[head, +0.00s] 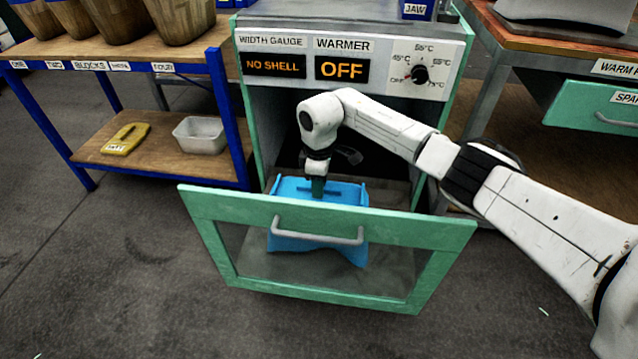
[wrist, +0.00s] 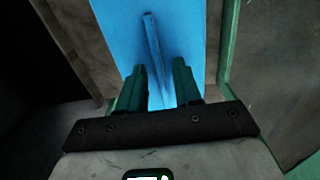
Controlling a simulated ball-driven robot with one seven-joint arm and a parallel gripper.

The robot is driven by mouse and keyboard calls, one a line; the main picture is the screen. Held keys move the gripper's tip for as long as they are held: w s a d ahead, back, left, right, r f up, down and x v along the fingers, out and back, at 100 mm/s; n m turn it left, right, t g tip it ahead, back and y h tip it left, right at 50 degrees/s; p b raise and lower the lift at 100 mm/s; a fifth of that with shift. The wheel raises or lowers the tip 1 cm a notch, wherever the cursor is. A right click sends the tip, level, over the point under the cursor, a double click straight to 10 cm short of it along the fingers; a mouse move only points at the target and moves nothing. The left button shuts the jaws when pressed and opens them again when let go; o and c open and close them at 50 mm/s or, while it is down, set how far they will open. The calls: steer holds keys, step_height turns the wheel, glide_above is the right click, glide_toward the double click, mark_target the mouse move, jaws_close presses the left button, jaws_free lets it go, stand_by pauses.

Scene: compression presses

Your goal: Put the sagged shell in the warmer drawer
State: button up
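The blue shell (head: 289,188) lies inside the open warmer drawer (head: 430,230). Part of it shows through the drawer's clear front. Its raised edges are seen above the drawer front. My gripper (head: 318,190) points down over the middle of the shell. In the wrist view, my gripper (wrist: 160,75) has its two green fingers apart, one on each side of a thin upright rib on the blue shell (wrist: 115,30). Gaps show between the rib and the fingers. The rib's near end, low between the fingers, is hard to make out.
The warmer (head: 350,22) shows "OFF" and "NO SHELL", with a dial (head: 419,75) at right. A blue-framed shelf (head: 130,150) stands at left with a white bin (head: 200,135). A bench with a green drawer (head: 595,108) stands at right. Floor is clear in front.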

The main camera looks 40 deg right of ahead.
step_height(320, 180, up, 12)
steer(key=p, duration=0.5)
steer(key=shift+r+p, duration=0.15)
steer(key=shift+p, duration=0.25)
stand_by(0.8)
